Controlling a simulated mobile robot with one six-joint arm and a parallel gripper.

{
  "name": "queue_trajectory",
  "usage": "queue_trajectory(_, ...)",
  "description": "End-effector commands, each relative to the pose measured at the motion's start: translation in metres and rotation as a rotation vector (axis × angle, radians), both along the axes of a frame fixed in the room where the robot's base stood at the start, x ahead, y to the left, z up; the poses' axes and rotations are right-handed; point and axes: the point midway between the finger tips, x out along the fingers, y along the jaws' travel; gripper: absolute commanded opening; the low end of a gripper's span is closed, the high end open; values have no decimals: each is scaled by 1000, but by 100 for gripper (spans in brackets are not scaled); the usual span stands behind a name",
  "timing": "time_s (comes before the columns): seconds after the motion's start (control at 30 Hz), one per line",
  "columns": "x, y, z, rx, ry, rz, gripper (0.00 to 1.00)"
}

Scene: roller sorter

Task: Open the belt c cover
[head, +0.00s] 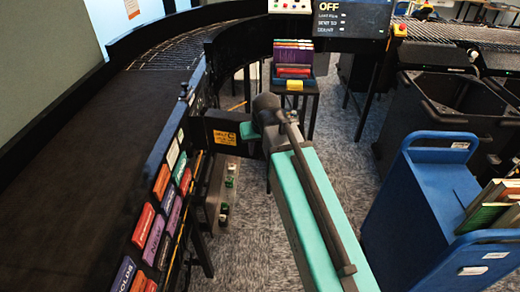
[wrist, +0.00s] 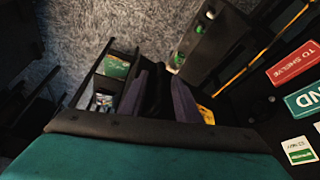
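A dark box-like panel with a yellow label (head: 225,137) is on the side of the curved belt in the head view; the label's text is too small to read surely. I take this panel (head: 240,117) as the belt c cover, and no opening shows in it. My gripper is mostly hidden behind my arm's end beside the panel in the head view. In the wrist view my gripper (wrist: 160,78) has its two dark purple fingers apart, with a dark shape between them; contact is not clear. A yellow label (wrist: 205,114) shows partly behind the right finger.
Colored label plates (head: 155,237) line the belt's side. A lower box with green and white knobs (head: 230,175) is below the panel. A book stand (head: 295,75) stands behind. A blue cart (head: 425,200) is at right. Grey carpet is clear between.

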Motion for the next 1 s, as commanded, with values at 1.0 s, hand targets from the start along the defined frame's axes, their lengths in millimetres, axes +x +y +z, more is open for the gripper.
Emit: queue_trajectory(1.0,-36,-6,86,0,-3,0,29)
